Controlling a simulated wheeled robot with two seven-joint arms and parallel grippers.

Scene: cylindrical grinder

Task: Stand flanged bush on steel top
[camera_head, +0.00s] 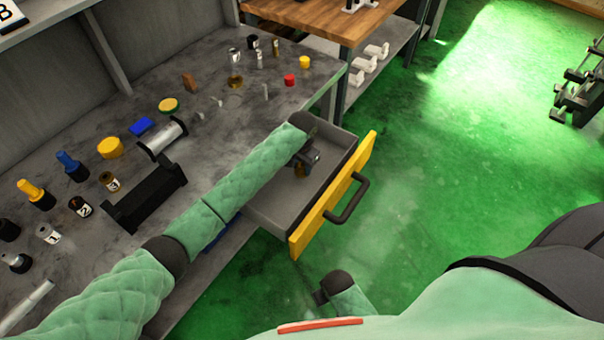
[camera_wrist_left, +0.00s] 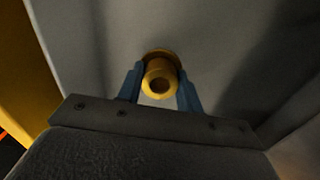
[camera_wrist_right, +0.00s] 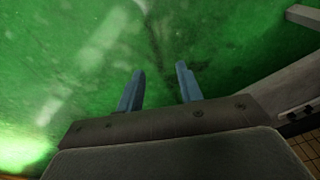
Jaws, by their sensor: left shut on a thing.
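The flanged bush (camera_wrist_left: 159,82) is a brass-yellow hollow cylinder with a wider flange at its far end. In the left wrist view it sits between the two blue fingers of my left gripper (camera_wrist_left: 160,95), which is shut on it. In the head view the left gripper (camera_head: 303,160) is inside the open drawer (camera_head: 275,207), with the bush (camera_head: 300,171) showing small below it. I cannot tell whether the flange touches the drawer floor. The steel top (camera_head: 225,126) is the grey worktop left of the drawer. My right gripper (camera_wrist_right: 160,88) is open and empty over the green floor.
The drawer has a yellow front (camera_head: 332,195) with a black handle (camera_head: 350,203). The worktop holds a black block (camera_head: 145,197), a metal cylinder (camera_head: 162,138), a blue block (camera_head: 141,126) and several small parts. A wooden-topped bench (camera_head: 330,15) stands behind. Bare patches of worktop lie between the parts.

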